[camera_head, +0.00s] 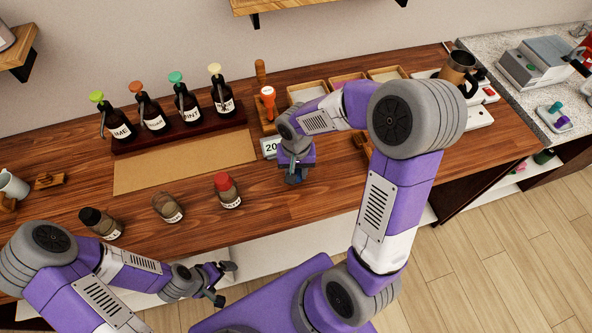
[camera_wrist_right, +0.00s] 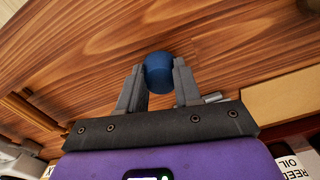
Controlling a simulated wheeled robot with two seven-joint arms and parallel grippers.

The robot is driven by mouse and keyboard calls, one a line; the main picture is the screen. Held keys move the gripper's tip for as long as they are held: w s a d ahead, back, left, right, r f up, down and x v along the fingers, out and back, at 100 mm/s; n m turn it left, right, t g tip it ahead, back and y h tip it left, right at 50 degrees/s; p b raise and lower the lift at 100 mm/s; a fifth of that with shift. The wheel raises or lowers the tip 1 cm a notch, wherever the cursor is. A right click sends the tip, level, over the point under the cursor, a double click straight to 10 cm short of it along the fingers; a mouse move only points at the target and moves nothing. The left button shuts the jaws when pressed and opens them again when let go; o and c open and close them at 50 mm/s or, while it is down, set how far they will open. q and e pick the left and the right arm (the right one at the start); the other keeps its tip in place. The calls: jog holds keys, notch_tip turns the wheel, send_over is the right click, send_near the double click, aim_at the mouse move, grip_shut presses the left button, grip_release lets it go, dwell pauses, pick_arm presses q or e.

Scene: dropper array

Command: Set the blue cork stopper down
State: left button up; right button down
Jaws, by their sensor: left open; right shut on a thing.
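The blue cork stopper (camera_wrist_right: 158,72) is held between the two fingers of my right gripper (camera_wrist_right: 158,84) in the right wrist view, with wood tabletop behind it. In the head view my right gripper (camera_head: 296,174) points down over the front of the table, right of the red-capped bottle. The stopper is mostly hidden there, and I cannot tell whether it touches the wood. My left gripper (camera_head: 220,284) is open and empty, low in front of the table edge.
A bottle with a black cap (camera_head: 101,223), an uncapped bottle (camera_head: 168,207) and a red-capped bottle (camera_head: 227,191) stand along the front. Several dropper bottles stand in a dark rack (camera_head: 180,131) behind a tan mat (camera_head: 185,164). A number display (camera_head: 270,148) is near my right gripper.

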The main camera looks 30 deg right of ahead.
aim_at(296, 172)
jog(key=shift+f, duration=0.15)
jog(key=c, duration=0.8)
grip_release()
jog(key=shift+r, duration=0.3)
notch_tip(296, 172, up, 12)
jog(key=p, duration=0.2)
jog(key=shift+p, duration=0.35)
jog(key=shift+f, duration=0.1)
